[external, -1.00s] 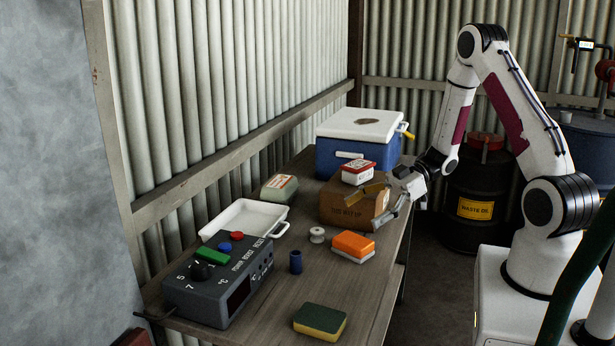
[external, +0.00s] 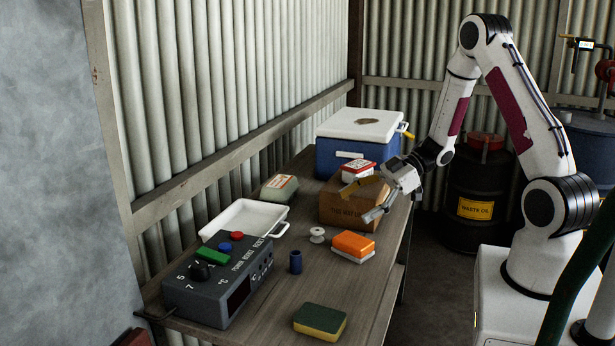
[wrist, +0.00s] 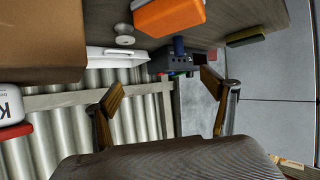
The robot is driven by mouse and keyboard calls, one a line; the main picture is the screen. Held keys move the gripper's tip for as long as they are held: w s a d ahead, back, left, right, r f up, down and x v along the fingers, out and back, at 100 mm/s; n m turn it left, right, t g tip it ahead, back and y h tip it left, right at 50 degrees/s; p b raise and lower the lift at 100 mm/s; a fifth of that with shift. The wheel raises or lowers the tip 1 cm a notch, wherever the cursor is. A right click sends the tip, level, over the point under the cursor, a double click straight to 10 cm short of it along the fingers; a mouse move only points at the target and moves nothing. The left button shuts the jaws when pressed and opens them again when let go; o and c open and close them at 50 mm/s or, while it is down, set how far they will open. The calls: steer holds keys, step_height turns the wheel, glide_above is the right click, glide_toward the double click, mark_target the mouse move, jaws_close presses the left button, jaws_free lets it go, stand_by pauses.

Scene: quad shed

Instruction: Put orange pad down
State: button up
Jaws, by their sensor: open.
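The orange pad (external: 353,243), orange on top with a pale lower layer, lies flat on the wooden bench, in front of the cardboard box. It also shows at the top of the wrist view (wrist: 168,14). My gripper (external: 364,200) is open and empty. It is in the air in front of the cardboard box, above and apart from the pad. In the wrist view both fingers (wrist: 162,95) are spread wide with nothing between them.
A cardboard box (external: 338,208) bears a red-and-white box (external: 358,172). A blue cooler (external: 330,158) stands behind. A white spool (external: 317,235), blue cylinder (external: 295,262), white tray (external: 262,213), grey control box (external: 215,290) and green-yellow sponge (external: 320,321) share the bench (external: 270,318).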

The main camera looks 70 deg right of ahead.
steer(key=w+d+r+m+h, duration=0.2)
steer(key=w+r+h, duration=0.1)
steer(key=r+h, duration=0.3)
steer(key=w+d+r+m+h, duration=0.1)
steer(key=w+d+r+h, duration=0.15)
steer(key=r, duration=0.55)
steer(key=s+a+r+m+h, duration=0.1)
steer(key=s+r+m+h, duration=0.15)
steer(key=r, duration=0.25)
steer(key=s+a+m+g+y, duration=0.1)
steer(key=s+a+g, duration=0.1)
steer(key=s+a, duration=0.7)
steer(key=s+a+r+m+g+y, duration=0.1)
steer(key=s+a+m+g+y, duration=0.1)
steer(key=s+a, duration=0.8)
steer(key=s, duration=0.6)
steer(key=shift+a, duration=0.3)
